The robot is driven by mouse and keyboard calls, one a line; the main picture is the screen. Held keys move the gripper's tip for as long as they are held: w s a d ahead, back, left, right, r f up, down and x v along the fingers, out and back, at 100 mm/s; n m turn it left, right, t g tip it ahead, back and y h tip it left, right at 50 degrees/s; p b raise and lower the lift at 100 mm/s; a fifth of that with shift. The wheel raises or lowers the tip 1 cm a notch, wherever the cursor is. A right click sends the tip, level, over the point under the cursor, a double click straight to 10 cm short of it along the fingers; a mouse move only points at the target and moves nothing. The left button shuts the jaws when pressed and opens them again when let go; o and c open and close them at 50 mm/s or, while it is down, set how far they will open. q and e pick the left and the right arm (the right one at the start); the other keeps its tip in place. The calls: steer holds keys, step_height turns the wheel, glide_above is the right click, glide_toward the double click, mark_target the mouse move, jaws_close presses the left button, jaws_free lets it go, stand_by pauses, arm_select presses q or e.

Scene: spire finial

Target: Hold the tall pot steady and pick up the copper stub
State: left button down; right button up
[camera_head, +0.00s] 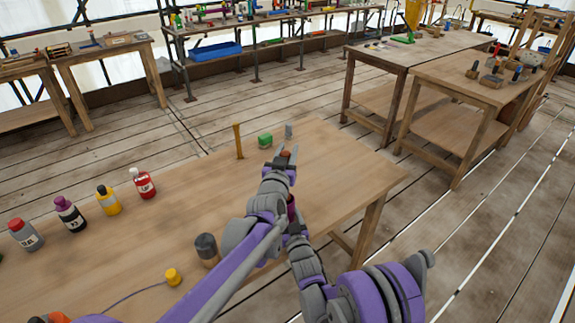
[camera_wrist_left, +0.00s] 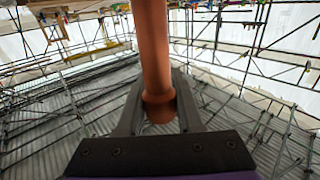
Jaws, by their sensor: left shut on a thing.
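My left gripper (camera_head: 285,155) is shut on the copper stub (camera_head: 285,154), above the right part of the near table. In the left wrist view the stub (camera_wrist_left: 154,55) is a smooth orange-brown rod with a wider collar low between the two fingers (camera_wrist_left: 157,105); its upper end runs out of the picture. My right arm comes in from the lower right and its end lies close behind the left arm, so its fingers are hidden. A dark maroon piece (camera_head: 291,208) shows there; I cannot tell whether it is the tall pot.
The near table (camera_head: 330,185) carries a green block (camera_head: 265,140), a brown upright post (camera_head: 238,141), a small grey piece (camera_head: 289,130), a dark grey cylinder (camera_head: 206,249), a yellow knob (camera_head: 172,277) and several bottles (camera_head: 108,200) at the left. The table's right end is clear.

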arm_select(q)
steer(key=shift+r, duration=0.75)
arm_select(e)
steer(key=o, duration=1.5)
